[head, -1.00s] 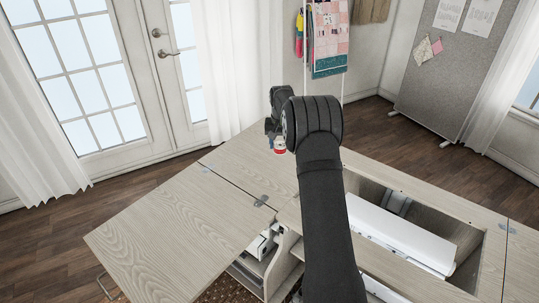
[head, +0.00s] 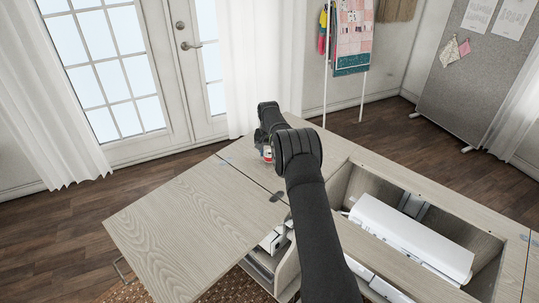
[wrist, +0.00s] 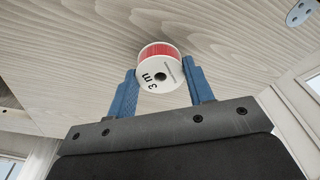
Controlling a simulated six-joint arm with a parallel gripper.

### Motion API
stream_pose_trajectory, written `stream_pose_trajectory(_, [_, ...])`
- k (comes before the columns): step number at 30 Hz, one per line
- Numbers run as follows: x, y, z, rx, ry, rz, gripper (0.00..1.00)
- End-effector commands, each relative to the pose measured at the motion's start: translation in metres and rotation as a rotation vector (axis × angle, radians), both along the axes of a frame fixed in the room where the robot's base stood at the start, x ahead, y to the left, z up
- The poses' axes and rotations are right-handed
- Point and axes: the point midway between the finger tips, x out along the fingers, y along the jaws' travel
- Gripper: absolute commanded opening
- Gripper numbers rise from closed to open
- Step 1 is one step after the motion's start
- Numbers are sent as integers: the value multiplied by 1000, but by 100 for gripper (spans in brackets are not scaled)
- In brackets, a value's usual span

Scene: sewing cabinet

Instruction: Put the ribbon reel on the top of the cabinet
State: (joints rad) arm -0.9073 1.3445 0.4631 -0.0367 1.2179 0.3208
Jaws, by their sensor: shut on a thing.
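The ribbon reel (wrist: 162,68) is a white spool marked "3 m" with red ribbon wound on it. In the wrist view it sits between the two blue fingers of my gripper (wrist: 159,75), which is shut on it. In the head view a small red and white part of the reel (head: 267,154) shows beneath my gripper, with much of it hidden by the arm. The cabinet top (head: 190,220) is pale wood-grain board. The reel is over the top's far part. I cannot tell whether it touches the board.
A metal hinge (head: 278,196) lies at a seam in the top. To the right is an open well with a white sewing machine (head: 415,238) in it. The left leaf is bare. Glazed doors (head: 110,70) and a garment rack (head: 353,45) stand behind.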

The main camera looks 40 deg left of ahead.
Motion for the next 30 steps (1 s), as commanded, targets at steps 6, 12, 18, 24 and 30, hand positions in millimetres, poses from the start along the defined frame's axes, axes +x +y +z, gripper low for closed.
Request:
stream_pose_trajectory(6, [0,0,-13,0,0,0,26])
stream_pose_trajectory(12, [0,0,-15,0,0,0,26])
stream_pose_trajectory(18, [0,0,-16,0,0,0,69])
stream_pose_trajectory(24, [0,0,-16,0,0,0,69])
stream_pose_trajectory(30, [-1,0,-4,1,-1,0,69])
